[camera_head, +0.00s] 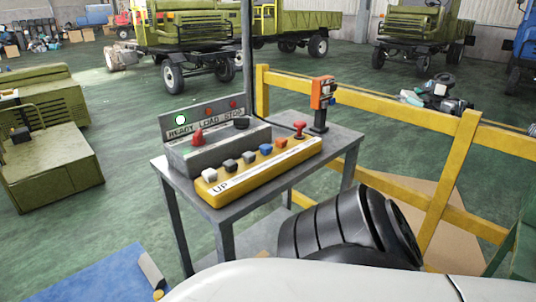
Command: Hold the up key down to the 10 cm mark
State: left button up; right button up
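A yellow key box (258,170) sits on the grey metal table, with a row of coloured keys along it. The white key (209,175) is at its left end, and the word "UP" is printed on the front strip below it. No hand or tool touches the keys. I cannot make out a 10 cm mark. Neither gripper is in view.
A grey console (217,145) with a red lever and a READY, LOAD, STOP panel stands behind the keys. The panel's left lamp (180,119) glows white-green. An orange device (322,95) stands at the table's back right. Yellow railing (430,115) runs behind.

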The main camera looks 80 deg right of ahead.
aim_at(209, 175)
jog(key=z, duration=0.9)
jog(key=i, duration=0.6)
jog(key=z, duration=2.5)
